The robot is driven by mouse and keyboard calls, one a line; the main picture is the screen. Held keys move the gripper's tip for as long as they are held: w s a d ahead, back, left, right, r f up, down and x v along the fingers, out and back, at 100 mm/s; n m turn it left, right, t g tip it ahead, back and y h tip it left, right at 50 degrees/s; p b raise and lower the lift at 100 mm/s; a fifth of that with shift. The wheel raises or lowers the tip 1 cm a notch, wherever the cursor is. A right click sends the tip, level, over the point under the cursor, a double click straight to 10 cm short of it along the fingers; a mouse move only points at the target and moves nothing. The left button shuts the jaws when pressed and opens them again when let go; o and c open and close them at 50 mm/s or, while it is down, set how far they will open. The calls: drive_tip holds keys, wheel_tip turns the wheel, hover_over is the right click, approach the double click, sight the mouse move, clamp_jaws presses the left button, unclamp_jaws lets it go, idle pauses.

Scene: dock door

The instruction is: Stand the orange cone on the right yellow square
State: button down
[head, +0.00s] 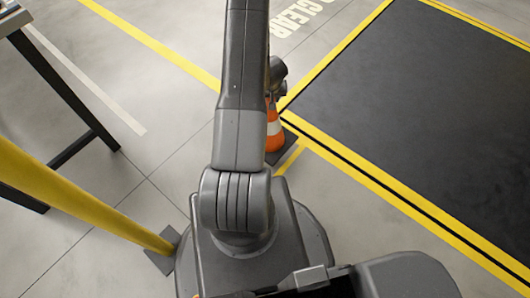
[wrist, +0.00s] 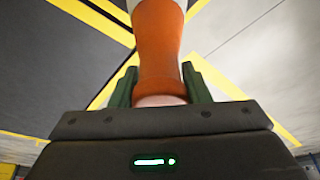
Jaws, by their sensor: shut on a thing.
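The orange cone (head: 273,138) with white bands and a dark square base is upright in the head view, partly hidden behind my arm. Its base overlaps a short yellow floor line (head: 290,161), which looks like part of a yellow square beside the dark dock area; the rest of the square is hidden. I cannot tell whether the base touches the floor. In the wrist view, my gripper (wrist: 160,88) has its green fingers shut on either side of the cone (wrist: 158,45), near its narrow end. In the head view the fingers are hidden.
A dark panel (head: 430,100) edged in yellow and black lies at the right. A yellow post (head: 95,210) on a dark foot stands at the left. A table with dark legs (head: 65,85) is at the upper left. Floor between post and cone is clear.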

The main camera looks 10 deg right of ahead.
sight(270, 115)
wheel_tip(270, 115, down, 11)
drive_tip(key=b, duration=0.8)
drive_tip(key=shift+d+r, duration=0.15)
drive_tip(key=shift+r, duration=0.1)
drive_tip(key=c, duration=1.2)
unclamp_jaws()
drive_tip(key=shift+f, duration=0.2)
drive_tip(key=o, duration=0.4)
drive_tip(key=shift+r, duration=0.1)
drive_tip(key=p+v, duration=0.6)
drive_tip(key=v, duration=0.6)
drive_tip(key=shift+r, duration=0.1)
